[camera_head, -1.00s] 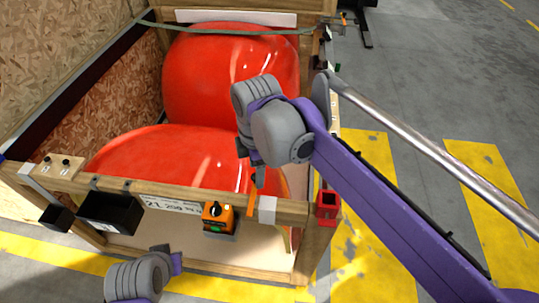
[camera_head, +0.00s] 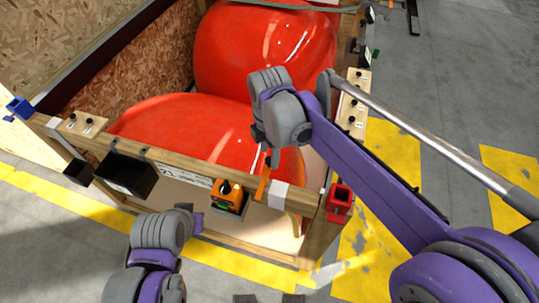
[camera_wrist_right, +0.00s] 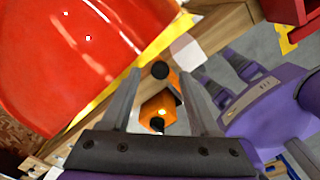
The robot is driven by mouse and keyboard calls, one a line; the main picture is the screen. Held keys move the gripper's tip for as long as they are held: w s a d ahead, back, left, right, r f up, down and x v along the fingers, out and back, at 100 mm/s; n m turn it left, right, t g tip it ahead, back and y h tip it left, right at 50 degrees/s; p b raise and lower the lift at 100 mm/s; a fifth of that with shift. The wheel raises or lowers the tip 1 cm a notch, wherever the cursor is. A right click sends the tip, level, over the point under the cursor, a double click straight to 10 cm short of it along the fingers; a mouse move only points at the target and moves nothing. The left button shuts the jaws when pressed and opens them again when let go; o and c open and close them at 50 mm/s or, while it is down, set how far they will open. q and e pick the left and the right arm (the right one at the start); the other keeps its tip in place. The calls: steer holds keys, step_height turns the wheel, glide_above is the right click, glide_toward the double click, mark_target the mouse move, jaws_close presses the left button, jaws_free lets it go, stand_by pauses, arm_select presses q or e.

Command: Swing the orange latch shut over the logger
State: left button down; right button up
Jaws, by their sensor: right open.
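The orange latch (camera_head: 262,187) stands up from the front rail, beside a white patch and apart from the logger. The orange logger (camera_head: 228,192), with a black knob, sits in its dark holder to the latch's left. In the right wrist view, the latch (camera_wrist_right: 174,78) and its black knob lie between my fingertips, with the logger (camera_wrist_right: 155,106) just below. My right gripper (camera_head: 270,160) is open above the latch; its fingers (camera_wrist_right: 161,75) flank the knob, with no clear contact. My left arm shows at lower left; its gripper (camera_head: 190,213) has no clearly visible fingers.
Large red nosecones (camera_head: 190,125) fill the wooden crate behind the front rail (camera_head: 200,167). A black bin (camera_head: 126,177) hangs left of the logger, and a red holder (camera_head: 339,200) is at the right corner. Open floor lies in front.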

steer(key=shift+f, duration=0.85)
jaws_close()
